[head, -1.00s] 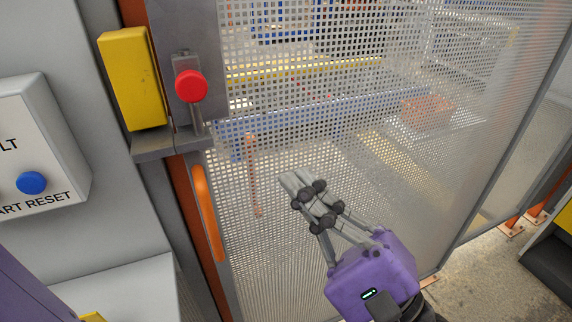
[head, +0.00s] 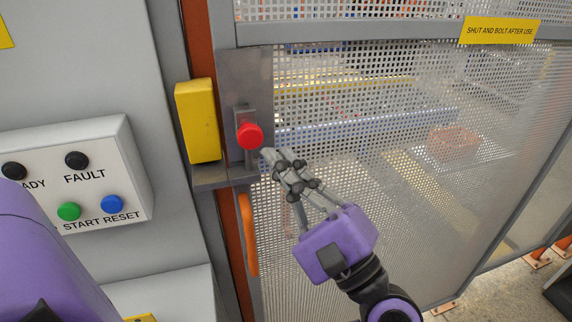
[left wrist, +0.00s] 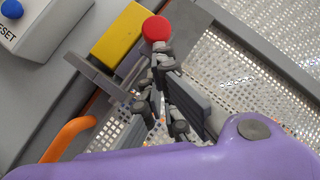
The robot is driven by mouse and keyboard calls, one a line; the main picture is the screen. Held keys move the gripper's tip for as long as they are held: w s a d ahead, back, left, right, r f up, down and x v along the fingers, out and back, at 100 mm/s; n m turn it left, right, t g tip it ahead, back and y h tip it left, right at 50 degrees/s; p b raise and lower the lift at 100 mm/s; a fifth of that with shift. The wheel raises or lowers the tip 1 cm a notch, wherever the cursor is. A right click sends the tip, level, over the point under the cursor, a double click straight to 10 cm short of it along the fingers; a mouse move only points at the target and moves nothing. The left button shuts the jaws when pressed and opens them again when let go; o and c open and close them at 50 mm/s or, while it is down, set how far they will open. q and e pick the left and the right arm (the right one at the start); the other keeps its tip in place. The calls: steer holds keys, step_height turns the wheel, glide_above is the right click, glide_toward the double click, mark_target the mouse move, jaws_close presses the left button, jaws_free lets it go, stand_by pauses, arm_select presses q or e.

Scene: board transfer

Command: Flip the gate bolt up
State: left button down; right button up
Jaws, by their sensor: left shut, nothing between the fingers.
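The gate bolt has a round red knob (head: 249,136) on a grey plate (head: 262,75) at the left edge of the mesh gate. Its slot and stem run vertically by the yellow block (head: 198,121). My left gripper (head: 268,154) is shut and empty, its tips just below and to the right of the knob. In the left wrist view the red knob (left wrist: 156,28) is just beyond the gripper fingertips (left wrist: 160,50). I cannot tell whether they touch it. My right gripper is not in view.
A control box (head: 75,175) with black, green and blue buttons is on the left. An orange handle (head: 248,235) is on the gate below the bolt. The mesh gate (head: 360,200) fills the middle and right. A yellow sign (head: 500,30) is on its crossbar.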

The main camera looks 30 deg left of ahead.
arm_select(q)
step_height(320, 180, up, 5)
steer(key=shift+r, duration=0.1)
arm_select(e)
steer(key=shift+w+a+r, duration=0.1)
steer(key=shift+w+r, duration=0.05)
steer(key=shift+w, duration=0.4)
arm_select(q)
steer(key=d+f+b, duration=0.7)
steer(key=d, duration=0.3)
steer(key=shift+s+d+f, duration=0.35)
steer(key=shift+s, duration=0.05)
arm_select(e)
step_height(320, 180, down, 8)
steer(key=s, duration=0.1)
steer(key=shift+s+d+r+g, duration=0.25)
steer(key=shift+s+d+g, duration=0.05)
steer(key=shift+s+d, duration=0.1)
